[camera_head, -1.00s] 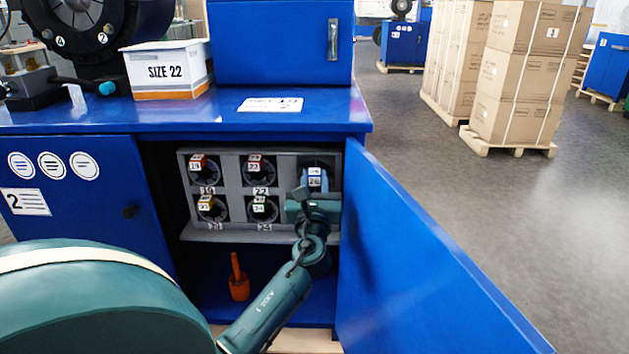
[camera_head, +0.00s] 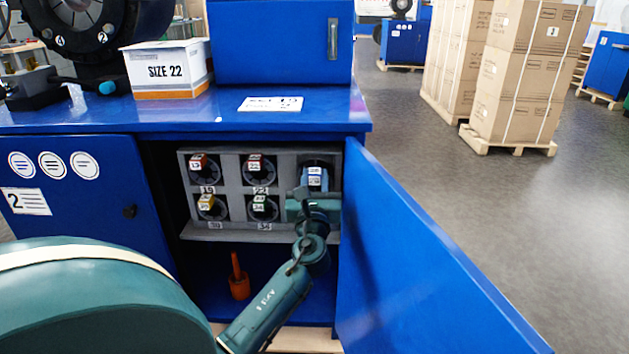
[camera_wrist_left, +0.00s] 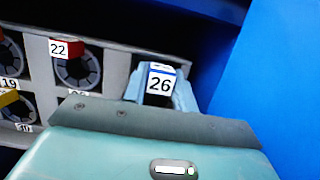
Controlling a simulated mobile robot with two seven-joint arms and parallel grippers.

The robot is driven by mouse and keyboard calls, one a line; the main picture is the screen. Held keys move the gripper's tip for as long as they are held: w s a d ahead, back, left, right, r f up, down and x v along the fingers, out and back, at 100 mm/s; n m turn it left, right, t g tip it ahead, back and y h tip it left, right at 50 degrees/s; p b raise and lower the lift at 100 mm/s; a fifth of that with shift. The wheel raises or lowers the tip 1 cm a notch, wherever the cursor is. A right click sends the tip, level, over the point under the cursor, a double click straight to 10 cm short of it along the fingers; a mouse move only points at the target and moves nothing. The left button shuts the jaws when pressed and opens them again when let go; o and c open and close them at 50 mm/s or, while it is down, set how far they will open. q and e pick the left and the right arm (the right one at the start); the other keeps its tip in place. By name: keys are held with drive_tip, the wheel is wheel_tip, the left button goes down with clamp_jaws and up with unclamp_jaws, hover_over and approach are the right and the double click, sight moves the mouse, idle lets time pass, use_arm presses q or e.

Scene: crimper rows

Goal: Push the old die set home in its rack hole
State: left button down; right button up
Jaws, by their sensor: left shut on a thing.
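The old die set (camera_head: 314,177) carries a blue-edged tag marked 26, which reads clearly in the left wrist view (camera_wrist_left: 160,83). It is at the top right hole of the grey rack (camera_head: 230,180) inside the open cabinet. My left gripper (camera_head: 314,187) is shut on the die set at the rack face. The gripper hides most of the die set and its hole, so I cannot tell how deep it sits. My right gripper is not in view.
Other tagged die sets, including one marked 22 (camera_head: 256,170), fill the holes to the left. The open blue door (camera_head: 410,270) stands close on the right. An orange tool (camera_head: 238,280) stands on the cabinet floor. A SIZE 22 box (camera_head: 166,70) is on top.

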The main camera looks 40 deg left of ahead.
sight(315, 164)
use_arm(q)
drive_tip(key=shift+f+b+x, duration=0.2)
drive_tip(key=shift+b+x, duration=0.15)
drive_tip(key=shift+x, duration=1.25)
drive_tip(key=shift+f+b+x, duration=0.25)
drive_tip(key=shift+b+x, duration=0.05)
drive_tip(key=shift+x, duration=1.3)
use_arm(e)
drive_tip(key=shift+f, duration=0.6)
use_arm(q)
drive_tip(key=c, duration=1.3)
unclamp_jaws()
drive_tip(key=shift+o, duration=1.3)
drive_tip(key=shift+f, duration=0.6)
drive_tip(key=shift+s+d, duration=0.25)
drive_tip(key=p+v, duration=0.2)
drive_tip(key=v, duration=1)
drive_tip(key=shift+s+r, duration=0.15)
drive_tip(key=shift+r, duration=0.1)
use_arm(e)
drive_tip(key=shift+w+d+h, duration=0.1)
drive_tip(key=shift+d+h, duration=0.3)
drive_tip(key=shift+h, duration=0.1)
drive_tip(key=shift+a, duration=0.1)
